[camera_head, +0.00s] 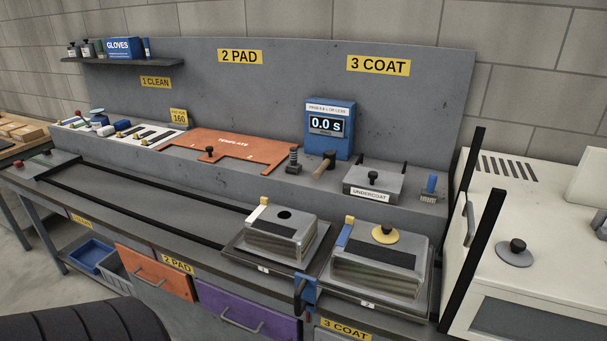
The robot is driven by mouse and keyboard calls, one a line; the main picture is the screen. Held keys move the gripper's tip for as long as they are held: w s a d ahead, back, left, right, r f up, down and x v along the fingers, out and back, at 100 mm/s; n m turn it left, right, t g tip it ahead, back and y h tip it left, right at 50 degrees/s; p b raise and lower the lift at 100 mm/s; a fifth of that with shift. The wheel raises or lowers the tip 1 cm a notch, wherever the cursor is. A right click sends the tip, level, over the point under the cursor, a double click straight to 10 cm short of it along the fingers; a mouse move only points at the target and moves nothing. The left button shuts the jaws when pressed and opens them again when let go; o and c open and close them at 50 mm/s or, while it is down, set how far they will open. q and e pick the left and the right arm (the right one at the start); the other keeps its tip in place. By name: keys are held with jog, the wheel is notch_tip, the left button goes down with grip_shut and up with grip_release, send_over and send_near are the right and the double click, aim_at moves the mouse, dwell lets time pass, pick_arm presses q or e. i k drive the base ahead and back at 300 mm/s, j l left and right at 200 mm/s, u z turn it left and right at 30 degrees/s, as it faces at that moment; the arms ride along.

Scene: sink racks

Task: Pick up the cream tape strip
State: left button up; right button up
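A cream strip (258,212), which looks like the tape strip, lies along the left edge of the left grey metal block (283,246). A small yellow piece (265,201) is at its far end. The block sits on a dark tray marked 1 (262,268) and has a dark round hole in its top. Neither gripper is in view, and nothing touches the strip.
A second metal block (372,270), with a blue strip (343,235) and a yellow disc with a black knob (384,234), stands close right. A blue clamp (308,291) is between the trays. The orange template (230,147) and undercoat box (373,184) are behind.

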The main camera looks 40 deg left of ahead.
aim_at(264, 201)
jog(key=u, duration=1.55)
